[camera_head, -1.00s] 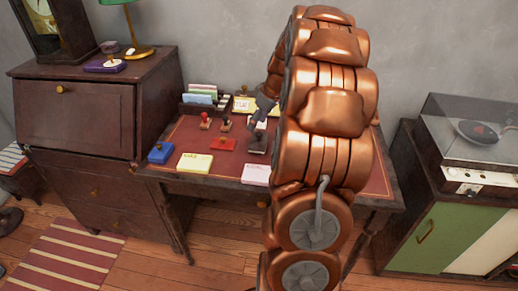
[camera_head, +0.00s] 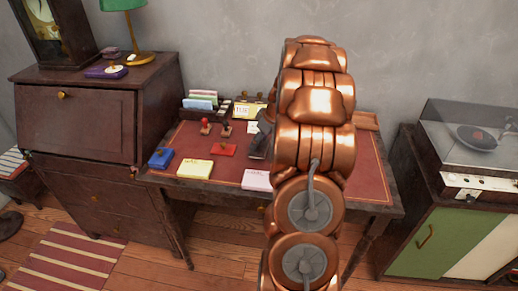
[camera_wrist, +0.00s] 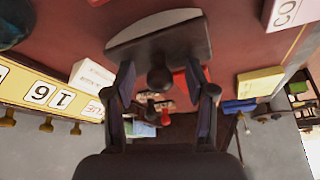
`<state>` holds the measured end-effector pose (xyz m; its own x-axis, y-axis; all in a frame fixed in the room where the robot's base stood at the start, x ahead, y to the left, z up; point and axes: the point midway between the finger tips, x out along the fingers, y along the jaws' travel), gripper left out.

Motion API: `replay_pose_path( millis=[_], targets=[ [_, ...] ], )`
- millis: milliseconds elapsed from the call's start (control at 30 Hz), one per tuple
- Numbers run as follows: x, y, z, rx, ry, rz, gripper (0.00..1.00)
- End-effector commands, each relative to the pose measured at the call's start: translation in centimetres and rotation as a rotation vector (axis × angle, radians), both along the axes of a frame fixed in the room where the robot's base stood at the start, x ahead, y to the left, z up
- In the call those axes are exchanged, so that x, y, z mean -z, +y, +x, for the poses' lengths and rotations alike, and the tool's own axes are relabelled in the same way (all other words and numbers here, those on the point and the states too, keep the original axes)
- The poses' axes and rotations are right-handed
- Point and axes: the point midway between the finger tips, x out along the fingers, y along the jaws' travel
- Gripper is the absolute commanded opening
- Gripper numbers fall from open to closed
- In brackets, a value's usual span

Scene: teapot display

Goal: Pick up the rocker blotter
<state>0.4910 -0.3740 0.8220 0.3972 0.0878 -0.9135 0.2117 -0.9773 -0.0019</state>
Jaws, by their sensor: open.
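The rocker blotter (camera_wrist: 150,40) lies on the desk's red top in the wrist view, with a dark wooden body, a pale curved edge and a round dark knob. My gripper (camera_wrist: 160,77) is open, with one finger on each side of the knob. The fingers look apart from the knob, and I cannot tell how deep they reach around it. In the head view my copper arm hides most of this spot; only a dark shape (camera_head: 258,147) shows at its left edge, and I cannot tell blotter from gripper there.
On the desk (camera_head: 352,172) stand a red pad (camera_head: 222,149), two stamps (camera_head: 205,127), a blue box (camera_head: 160,157), a yellow pad (camera_head: 195,169), a pink pad (camera_head: 256,180), a letter rack (camera_head: 200,103) and a calendar (camera_wrist: 45,93). The desk's right side is mostly clear.

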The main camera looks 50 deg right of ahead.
Motion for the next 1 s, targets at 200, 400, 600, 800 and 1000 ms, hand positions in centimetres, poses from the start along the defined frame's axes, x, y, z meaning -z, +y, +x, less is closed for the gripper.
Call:
replay_pose_path(
  millis=[200,400,600,800,1000],
  targets=[
    [0.09,-0.01,0.09,0.001,-0.001,-0.002,0.55],
    [0.06,-0.01,0.1,0.0,-0.001,-0.002,0.38],
    [0.05,-0.01,0.09,0.0,-0.001,-0.002,0.17],
    [0.05,0.0,0.09,0.0,-0.001,-0.002,0.0],
    [0.01,-0.01,0.1,0.0,-0.001,-0.002,0.0]
  ],
)
